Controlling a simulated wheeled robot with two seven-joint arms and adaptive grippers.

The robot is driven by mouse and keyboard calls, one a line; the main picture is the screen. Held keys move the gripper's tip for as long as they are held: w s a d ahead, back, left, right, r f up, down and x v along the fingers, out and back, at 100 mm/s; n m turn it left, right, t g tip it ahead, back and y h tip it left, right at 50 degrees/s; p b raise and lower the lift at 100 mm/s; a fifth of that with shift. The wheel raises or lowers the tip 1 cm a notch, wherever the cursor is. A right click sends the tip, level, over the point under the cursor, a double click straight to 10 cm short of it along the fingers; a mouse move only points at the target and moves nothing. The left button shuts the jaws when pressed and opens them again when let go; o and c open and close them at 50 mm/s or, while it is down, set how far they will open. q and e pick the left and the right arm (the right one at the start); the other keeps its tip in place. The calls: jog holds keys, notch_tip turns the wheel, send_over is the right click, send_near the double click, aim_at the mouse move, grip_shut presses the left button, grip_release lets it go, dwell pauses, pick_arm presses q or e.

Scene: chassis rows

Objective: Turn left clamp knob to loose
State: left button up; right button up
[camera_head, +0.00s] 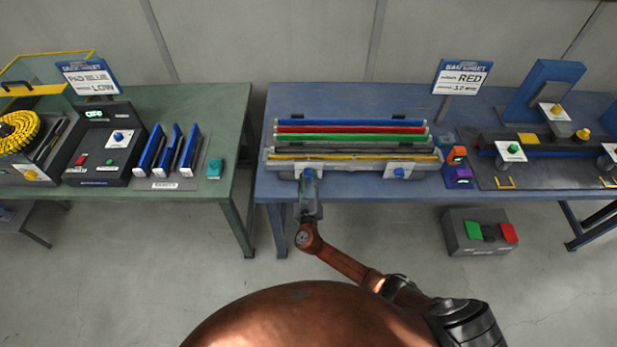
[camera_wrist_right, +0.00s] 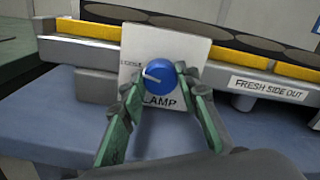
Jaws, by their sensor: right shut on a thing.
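The left clamp knob (camera_head: 308,172) is blue and sits on a white plate at the left end of the rack on the blue table. In the right wrist view the knob (camera_wrist_right: 160,76) shows a white pointer line aimed left, toward a small label at the plate's left edge. The word CLAMP is partly covered below it. My right gripper (camera_head: 308,182) reaches up to it from below. Its green fingers (camera_wrist_right: 160,88) are on both sides of the knob, shut on it. The right clamp knob (camera_head: 398,172) is blue too. My left gripper is not in view.
The rack (camera_head: 350,163) holds long blue, red, green, dark and yellow strips. A FRESH SIDE OUT label (camera_wrist_right: 268,88) is right of the plate. Orange and purple blocks (camera_head: 457,165) stand right of the rack. A green table (camera_head: 225,125) is at the left, with a floor gap between.

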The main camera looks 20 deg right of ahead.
jog(key=shift+f+n+p, duration=0.15)
jog(key=shift+n+p, duration=0.25)
jog(key=shift+n, duration=0.4)
jog(key=o, duration=1.2)
jog(key=shift+c, duration=0.2)
jog(key=shift+s, duration=0.2)
jog(key=v, duration=1.1)
jog(key=shift+s, duration=0.3)
jog(key=shift+a, duration=0.15)
